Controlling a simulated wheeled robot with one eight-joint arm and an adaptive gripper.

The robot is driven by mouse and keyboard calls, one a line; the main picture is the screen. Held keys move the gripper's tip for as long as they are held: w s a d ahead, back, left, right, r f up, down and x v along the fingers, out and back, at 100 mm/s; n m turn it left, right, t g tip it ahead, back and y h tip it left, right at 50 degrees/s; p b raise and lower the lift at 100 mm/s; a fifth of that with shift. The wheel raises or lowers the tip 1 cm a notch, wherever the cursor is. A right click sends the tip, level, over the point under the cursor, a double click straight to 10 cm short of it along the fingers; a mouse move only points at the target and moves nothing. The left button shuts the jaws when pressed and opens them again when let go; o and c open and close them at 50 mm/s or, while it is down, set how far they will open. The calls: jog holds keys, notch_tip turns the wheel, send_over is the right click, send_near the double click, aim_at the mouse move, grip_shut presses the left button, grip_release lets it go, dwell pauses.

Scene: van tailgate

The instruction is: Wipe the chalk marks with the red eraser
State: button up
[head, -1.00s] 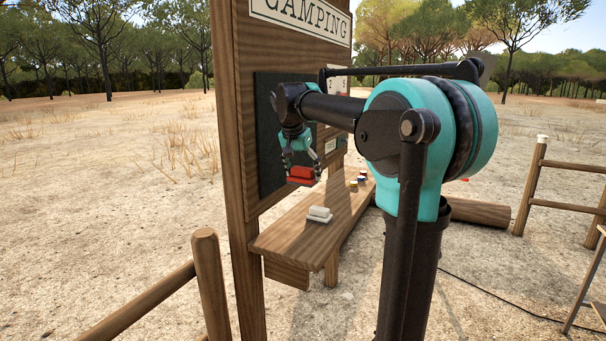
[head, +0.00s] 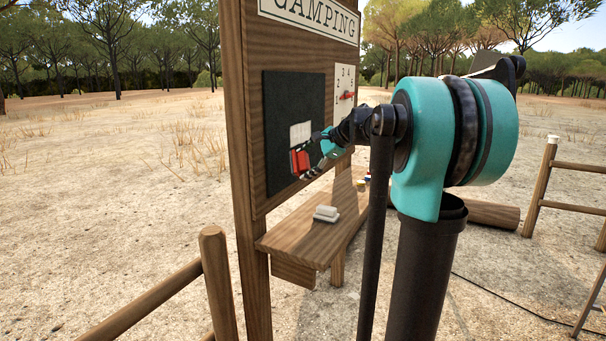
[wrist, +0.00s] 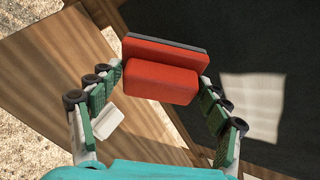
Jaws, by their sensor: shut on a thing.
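The red eraser (head: 299,161) has a dark grey pad along one long side. My gripper (head: 312,163) is shut on it; in the wrist view the fingers (wrist: 162,77) hold the red block (wrist: 160,82) at both ends. The dark chalkboard (head: 284,100) hangs on the wooden sign post panel. A pale squarish patch, seemingly the chalk marks (head: 301,132), is on it just above the eraser; it also shows right of my gripper in the wrist view (wrist: 251,103). The eraser is close to the board; I cannot tell whether the pad touches it.
A wooden shelf (head: 290,238) juts out below the board. A white block (head: 326,213) lies on its near part, small coloured items (head: 364,184) farther back. A white number card (head: 345,88) with a red pointer is right of the board. A wooden fence (head: 214,270) stands front left.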

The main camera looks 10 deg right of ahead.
jog(key=w+d+r+m+t+y, duration=0.1)
jog(key=w+d+r+m+t, duration=0.1)
jog(key=d+r+m+t, duration=0.3)
jog(key=shift+n, duration=0.6)
jog(key=shift+w+a+r, duration=0.25)
jog(key=shift+w+a, duration=0.35)
jog(key=shift+a, duration=0.1)
jog(key=shift+w+a+r, duration=0.2)
jog(key=shift+w+a, duration=0.45)
jog(key=shift+a, duration=0.1)
jog(key=shift+w+a+r, duration=0.25)
jog(key=shift+w+a, duration=0.35)
jog(key=shift+a, duration=0.1)
jog(key=shift+w+a, duration=0.55)
jog(key=shift+a, duration=0.25)
jog(key=shift+w+d, duration=1.1)
jog(key=shift+w, duration=0.2)
jog(key=shift+w+d, duration=0.95)
jog(key=shift+w, duration=0.45)
jog(key=shift+w+d, duration=0.95)
jog(key=shift+w, duration=0.5)
jog(key=shift+w+d, duration=0.95)
jog(key=shift+w, duration=0.45)
jog(key=shift+w+d, duration=1.05)
jog(key=shift+w, duration=0.15)
jog(key=shift+s+a, duration=0.1)
